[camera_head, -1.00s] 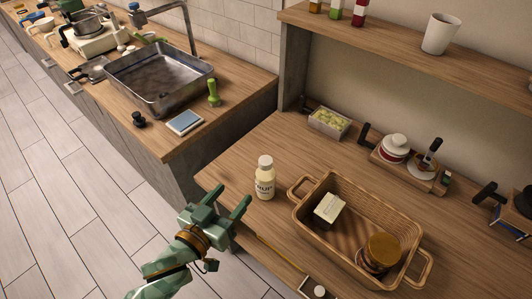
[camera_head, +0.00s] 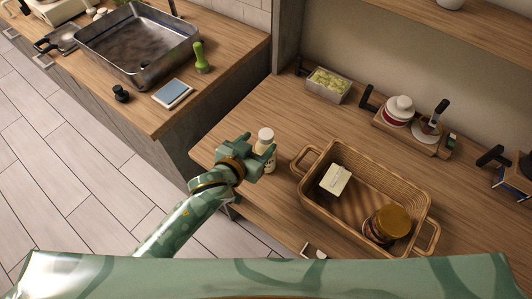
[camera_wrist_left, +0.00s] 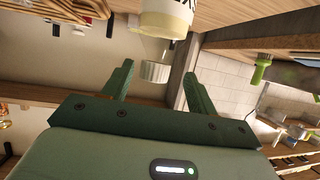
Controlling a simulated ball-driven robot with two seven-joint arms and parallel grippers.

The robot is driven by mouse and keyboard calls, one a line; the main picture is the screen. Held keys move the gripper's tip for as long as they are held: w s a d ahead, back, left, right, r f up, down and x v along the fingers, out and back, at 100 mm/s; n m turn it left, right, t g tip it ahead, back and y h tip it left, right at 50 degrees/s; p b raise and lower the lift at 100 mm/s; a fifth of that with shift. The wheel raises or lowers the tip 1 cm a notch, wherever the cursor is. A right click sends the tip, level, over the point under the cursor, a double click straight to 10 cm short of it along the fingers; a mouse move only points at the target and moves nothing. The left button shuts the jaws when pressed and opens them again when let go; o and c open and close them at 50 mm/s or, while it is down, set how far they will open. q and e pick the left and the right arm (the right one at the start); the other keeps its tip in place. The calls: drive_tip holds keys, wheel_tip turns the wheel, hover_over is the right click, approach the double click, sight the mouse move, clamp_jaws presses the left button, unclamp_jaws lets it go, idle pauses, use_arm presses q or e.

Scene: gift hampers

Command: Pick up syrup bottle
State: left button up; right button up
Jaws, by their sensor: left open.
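The syrup bottle (camera_head: 264,136) is cream with a whitish cap and stands upright on the wooden counter, left of the basket. My left gripper (camera_head: 258,151) is at the bottle and hides part of its body in the head view. In the left wrist view the bottle (camera_wrist_left: 165,18) shows at the top edge, partly cut off, beyond the two spread fingers (camera_wrist_left: 158,80). The left gripper is open, with nothing held. I cannot tell whether a finger touches the bottle. My right gripper is not in view.
A wicker basket (camera_head: 309,200) holding a cream block (camera_head: 335,180) and a brown-lidded jar (camera_head: 386,224) stands right of the bottle. A small bin (camera_head: 328,85) and a tray with jars (camera_head: 399,112) are at the back. The counter behind the bottle is clear.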

sight(269, 135)
use_arm(q)
drive_tip(key=x, duration=0.3)
drive_tip(key=b+x, duration=0.1)
drive_tip(key=x, duration=0.2)
drive_tip(key=shift+d, duration=0.35)
drive_tip(key=shift+s, duration=0.1)
clamp_jaws()
